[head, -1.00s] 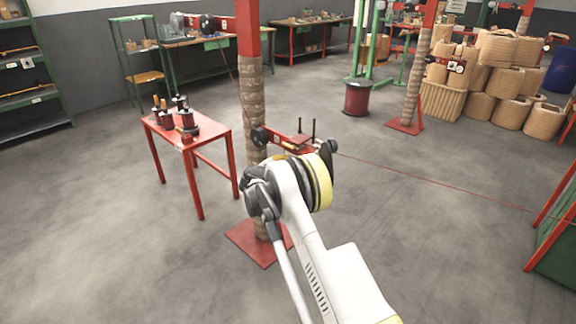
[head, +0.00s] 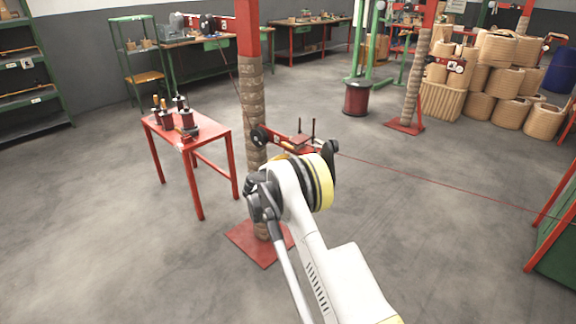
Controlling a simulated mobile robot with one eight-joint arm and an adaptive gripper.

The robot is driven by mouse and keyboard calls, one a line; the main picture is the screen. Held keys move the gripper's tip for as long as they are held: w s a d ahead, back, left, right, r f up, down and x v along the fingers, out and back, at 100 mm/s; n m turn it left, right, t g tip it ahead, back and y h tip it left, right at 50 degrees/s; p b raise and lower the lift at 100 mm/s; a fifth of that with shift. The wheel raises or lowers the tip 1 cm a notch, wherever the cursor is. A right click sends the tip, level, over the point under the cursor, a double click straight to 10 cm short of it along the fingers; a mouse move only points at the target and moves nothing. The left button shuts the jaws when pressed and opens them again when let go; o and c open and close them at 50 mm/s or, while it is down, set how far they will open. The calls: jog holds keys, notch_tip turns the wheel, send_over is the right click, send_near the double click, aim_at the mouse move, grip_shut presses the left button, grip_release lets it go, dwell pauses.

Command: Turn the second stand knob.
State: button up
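Two rope-wrapped posts on red stands show in the head view. The nearer stand (head: 249,108) carries a red bracket (head: 291,141) with a round black knob-like part (head: 258,137) at its left. The farther stand (head: 413,85) carries a red bracket (head: 447,64) with small dark parts, too small to make out. Which is the second stand is not marked. My white arm reaches up from the lower right in front of the nearer stand and hides part of its post and bracket. A dark part at the arm's end, likely my gripper (head: 259,196), is beside this post; its fingers cannot be made out.
A red table (head: 213,130) with several small coils stands at left. A red line runs across the floor to the right, towards a green frame (head: 558,245). A red spool (head: 357,98) and stacked coils (head: 500,47) stand behind. The floor at left front is clear.

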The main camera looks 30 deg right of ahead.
dwell(0.3)
jog(key=v, duration=1.2)
jog(key=shift+r, duration=0.1)
jog(key=s+a+r+m+g+y, duration=0.1)
jog(key=s+a+r+m+y, duration=0.2)
jog(key=s+r, duration=0.55)
jog(key=s+a+r+m+g+y, duration=0.15)
jog(key=s+r+m, duration=0.25)
jog(key=s+r, duration=0.4)
jog(key=s+a+f+m+y, duration=0.1)
jog(key=s+a+m+y, duration=0.2)
jog(key=s, duration=1)
jog(key=s+a+f+m+y, duration=0.1)
jog(key=s+a+m+y, duration=0.3)
jog(key=s+a, duration=0.4)
jog(key=s+m, duration=0.1)
jog(key=s, duration=0.4)
jog(key=shift+s+a+f, duration=0.2)
jog(key=shift+s, duration=0.15)
